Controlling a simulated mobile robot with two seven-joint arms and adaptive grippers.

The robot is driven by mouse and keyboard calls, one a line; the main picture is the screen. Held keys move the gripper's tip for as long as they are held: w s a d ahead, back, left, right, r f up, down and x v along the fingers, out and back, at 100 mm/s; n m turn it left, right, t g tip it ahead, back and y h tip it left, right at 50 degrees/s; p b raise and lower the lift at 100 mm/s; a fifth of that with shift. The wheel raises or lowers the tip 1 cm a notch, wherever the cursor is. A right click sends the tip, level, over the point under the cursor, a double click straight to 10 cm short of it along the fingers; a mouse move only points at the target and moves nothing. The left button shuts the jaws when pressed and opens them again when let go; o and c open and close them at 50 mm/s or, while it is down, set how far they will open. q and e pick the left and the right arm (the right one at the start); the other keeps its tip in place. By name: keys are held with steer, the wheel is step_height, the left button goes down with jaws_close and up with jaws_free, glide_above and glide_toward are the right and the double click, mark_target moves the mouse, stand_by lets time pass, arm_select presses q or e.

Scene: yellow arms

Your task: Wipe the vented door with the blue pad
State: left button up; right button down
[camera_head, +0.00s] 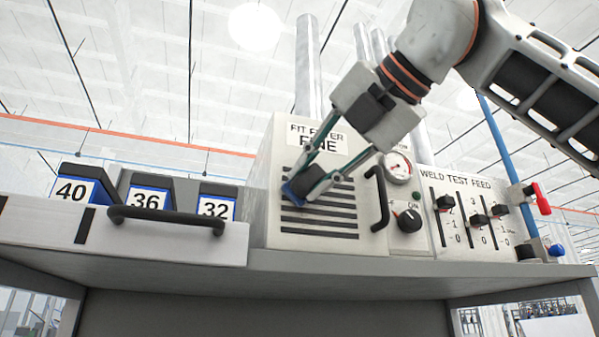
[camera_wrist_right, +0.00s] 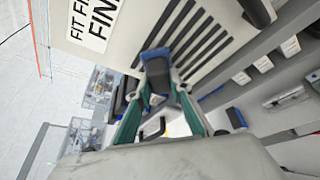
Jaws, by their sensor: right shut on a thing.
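The vented door (camera_head: 345,228) is a pale panel with dark horizontal slots, a black handle (camera_head: 377,198) on its right and a label reading FINE above. My right gripper (camera_head: 304,190) comes in from the upper right and is shut on the blue pad (camera_head: 291,193). The pad is at the upper left of the slots, against or very close to the door; contact is not clear. In the right wrist view the pad (camera_wrist_right: 156,57) shows between the fingertips, beside the slots of the door (camera_wrist_right: 118,48). My left gripper is not in view.
Right of the door are a gauge (camera_head: 396,168), a knob (camera_head: 410,220) and a slider panel (camera_head: 472,212). A red valve (camera_head: 541,199) sits at the far right. Left is a drawer (camera_head: 60,225) with a black handle and bins numbered 40, 36 and 32.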

steer(key=shift+w+d, duration=0.2)
steer(key=shift+d, duration=0.3)
steer(key=shift+w+d, duration=0.3)
steer(key=shift+d, duration=0.5)
steer(key=shift+w+d, duration=0.25)
steer(key=shift+d, duration=0.55)
steer(key=shift+s, duration=0.1)
steer(key=s, duration=0.2)
steer(key=s+d+b, duration=0.1)
steer(key=s+b, duration=0.1)
steer(key=s, duration=0.1)
steer(key=shift+s+d, duration=0.3)
steer(key=shift+d, duration=0.05)
